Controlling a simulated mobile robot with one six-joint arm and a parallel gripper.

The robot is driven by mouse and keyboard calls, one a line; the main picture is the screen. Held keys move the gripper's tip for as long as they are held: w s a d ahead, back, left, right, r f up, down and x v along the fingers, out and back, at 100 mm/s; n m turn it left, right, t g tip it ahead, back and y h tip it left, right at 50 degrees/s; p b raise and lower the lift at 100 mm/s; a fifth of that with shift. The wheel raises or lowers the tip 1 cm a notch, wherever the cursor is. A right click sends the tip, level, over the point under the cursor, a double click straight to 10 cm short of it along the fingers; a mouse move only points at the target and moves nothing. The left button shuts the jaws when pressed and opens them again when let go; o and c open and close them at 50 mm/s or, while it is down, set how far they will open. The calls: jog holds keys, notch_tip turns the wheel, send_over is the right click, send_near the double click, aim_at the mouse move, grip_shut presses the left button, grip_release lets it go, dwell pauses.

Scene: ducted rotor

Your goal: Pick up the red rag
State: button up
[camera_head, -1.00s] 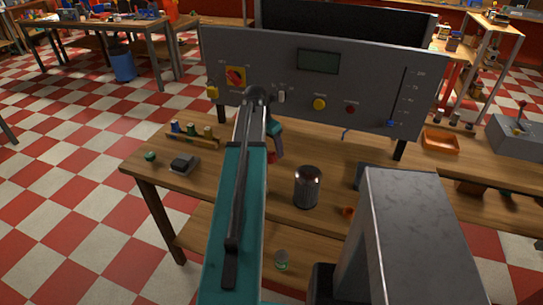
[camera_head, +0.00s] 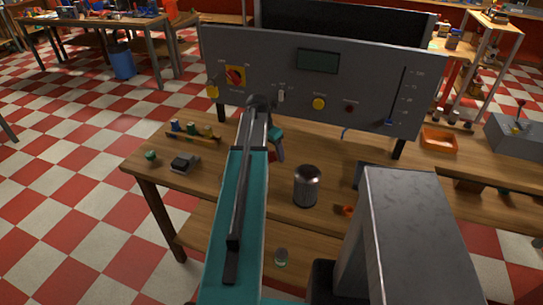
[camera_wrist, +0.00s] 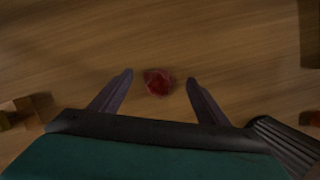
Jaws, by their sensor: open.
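The red rag (camera_wrist: 159,82) is a small crumpled red lump on the wooden tabletop. In the wrist view it lies just beyond and between the two fingertips of my gripper (camera_wrist: 159,78), a little left of centre. The jaws are spread and empty, and I see no contact with the rag. In the head view a small bit of red (camera_head: 271,155) shows beside my arm, perhaps the rag; my arm hides most of that spot. My gripper is mostly hidden there too.
A grey control panel (camera_head: 360,70) stands over the back of the bench (camera_head: 240,190). A dark metal cylinder (camera_head: 306,186) stands right of my arm. A spool rack (camera_head: 193,136) and a small dark block (camera_head: 185,163) sit at left. An orange tray (camera_head: 439,141) lies at right.

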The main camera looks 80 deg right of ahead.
aim_at(271, 150)
jog(key=c, duration=1.1)
jog(key=shift+r, duration=0.1)
jog(key=shift+r+b, duration=1.1)
jog(key=shift+r, duration=3.8)
